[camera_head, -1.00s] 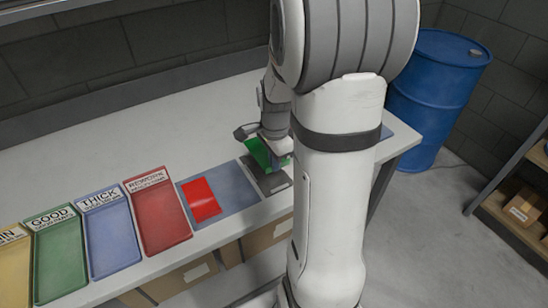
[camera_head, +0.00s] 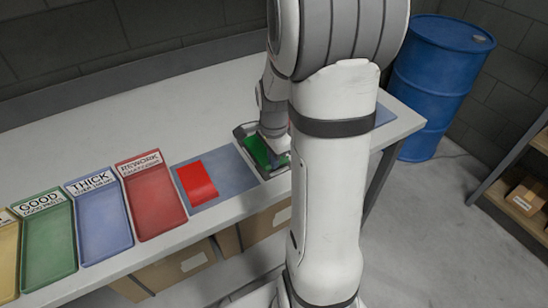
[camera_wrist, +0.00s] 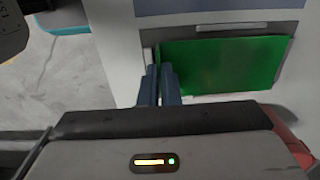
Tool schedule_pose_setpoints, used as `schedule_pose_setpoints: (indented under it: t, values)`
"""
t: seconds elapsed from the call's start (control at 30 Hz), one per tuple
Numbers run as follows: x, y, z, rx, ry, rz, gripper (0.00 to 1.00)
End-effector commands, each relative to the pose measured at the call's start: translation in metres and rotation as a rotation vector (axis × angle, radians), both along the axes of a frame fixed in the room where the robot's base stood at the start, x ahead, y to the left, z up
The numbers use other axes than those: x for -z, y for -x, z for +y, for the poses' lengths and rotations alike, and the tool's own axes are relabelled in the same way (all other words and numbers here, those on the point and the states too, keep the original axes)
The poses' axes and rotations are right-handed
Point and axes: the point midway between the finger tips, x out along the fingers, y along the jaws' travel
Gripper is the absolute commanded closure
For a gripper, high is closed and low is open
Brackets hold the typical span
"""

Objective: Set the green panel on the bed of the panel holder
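The green panel (camera_head: 257,151) lies low over the panel holder (camera_head: 239,133) in the head view, looking roughly level with its bed. In the head view my gripper (camera_head: 274,146) is directly over the holder and partly hidden by my arm. Whether the panel fully touches the bed is hard to tell.
Left of the holder, a red panel (camera_head: 197,182) lies on a blue-grey mat (camera_head: 236,176). Further left stand labelled trays: red REWORK (camera_head: 155,202), blue THICK (camera_head: 102,222), green GOOD (camera_head: 48,243) and a yellow one. The bench behind is clear. A blue barrel (camera_head: 437,85) stands right.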

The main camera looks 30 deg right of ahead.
Motion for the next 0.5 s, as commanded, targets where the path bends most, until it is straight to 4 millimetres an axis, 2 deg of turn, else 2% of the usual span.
schedule_pose_setpoints:
  t: [0.5]
  values:
    - [0.0064, -0.0002, 0.0004, -0.001, 0.0, 0.0, 1.0]
